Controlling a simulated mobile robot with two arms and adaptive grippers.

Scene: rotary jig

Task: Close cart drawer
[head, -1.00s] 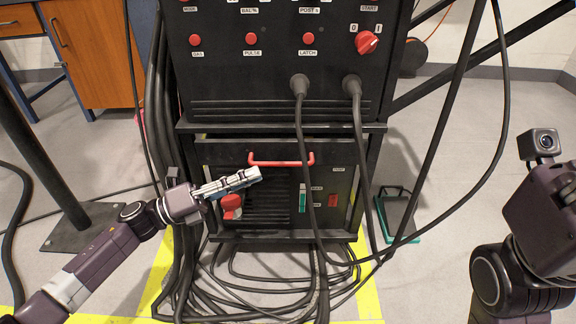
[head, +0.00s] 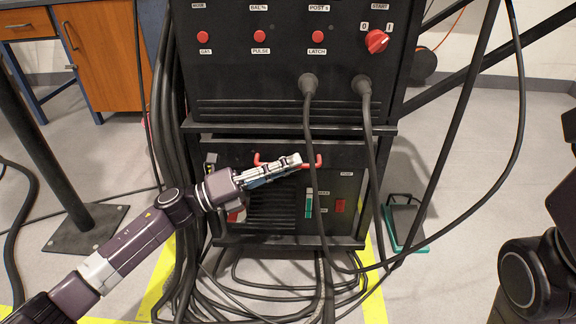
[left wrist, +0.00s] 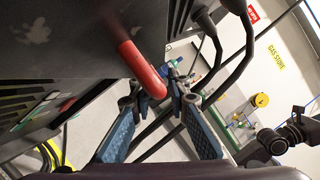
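The cart drawer (head: 275,185) has a dark front and a red bar handle (head: 318,160) in the head view, low in the black cart (head: 280,95). How far the drawer stands out is hard to tell. My left gripper (head: 293,162) is in front of the handle, hiding its middle. In the left wrist view the handle (left wrist: 142,68) reaches close to the fingertips. The two blue-padded fingers (left wrist: 158,95) are spread apart, not clamped on it. Contact with the handle cannot be made out. My right arm is at the right edge of the head view; its gripper is not visible.
Two thick black cables (head: 308,120) hang from the upper panel across the drawer's right part. More cables lie coiled on the floor below and bundle at the cart's left. A black-and-green pedal (head: 405,225) lies on the floor at the right.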

